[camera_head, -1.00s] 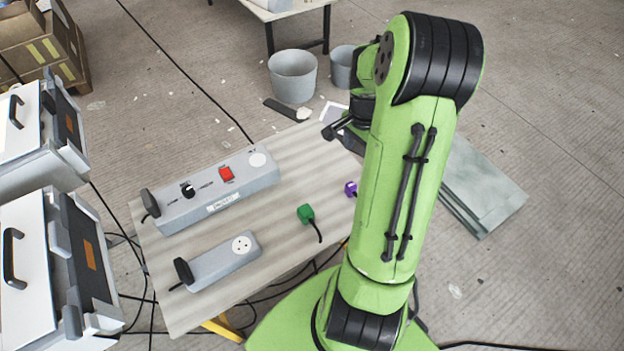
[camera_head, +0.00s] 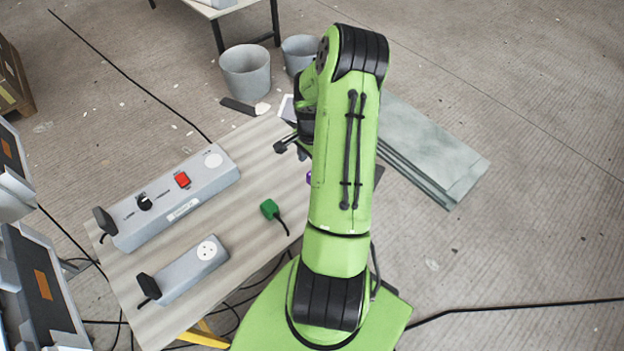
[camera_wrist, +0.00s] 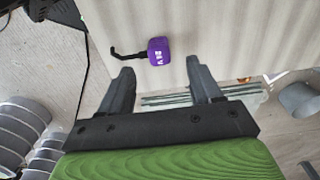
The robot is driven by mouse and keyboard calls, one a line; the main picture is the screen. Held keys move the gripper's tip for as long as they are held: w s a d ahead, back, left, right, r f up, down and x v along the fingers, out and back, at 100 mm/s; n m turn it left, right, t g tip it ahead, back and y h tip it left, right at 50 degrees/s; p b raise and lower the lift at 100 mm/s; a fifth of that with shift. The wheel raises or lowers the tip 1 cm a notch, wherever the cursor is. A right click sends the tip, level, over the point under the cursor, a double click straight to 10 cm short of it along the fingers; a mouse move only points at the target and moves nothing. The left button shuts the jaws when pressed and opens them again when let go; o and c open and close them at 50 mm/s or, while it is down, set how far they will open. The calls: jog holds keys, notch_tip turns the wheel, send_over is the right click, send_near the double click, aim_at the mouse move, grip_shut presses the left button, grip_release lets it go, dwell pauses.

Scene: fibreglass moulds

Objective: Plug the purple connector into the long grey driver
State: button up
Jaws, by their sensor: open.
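The purple connector (camera_head: 309,178) is almost wholly hidden behind my arm in the head view. In the wrist view the purple connector (camera_wrist: 160,51) lies on the table with a short black lead to its left. My gripper (camera_wrist: 161,72) is open and empty. The connector appears just beyond its fingertips, between their lines, and apart from them. In the head view my gripper (camera_head: 284,147) is at the table's far right part. The long grey driver (camera_head: 175,199) lies at the table's back left, with a black knob, a red switch and a round white socket at its right end.
A shorter grey driver (camera_head: 184,271) with a round socket and a green connector (camera_head: 269,209) share the table (camera_head: 232,262). Grey buckets (camera_head: 246,71) stand behind it. Grey sheets (camera_head: 430,150) lie on the floor at right. Cases stand at left, and cables run across the floor.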

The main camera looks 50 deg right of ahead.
jog(key=shift+f, duration=1.4)
notch_tip(320, 180, down, 5)
jog(key=shift+d+f+b, duration=0.1)
jog(key=shift+f+b, duration=0.05)
jog(key=shift+b, duration=0.65)
jog(key=shift+s, duration=0.1)
jog(key=c, duration=1)
notch_tip(320, 180, up, 10)
jog(key=shift+r+p, duration=0.15)
jog(key=shift+p, duration=1)
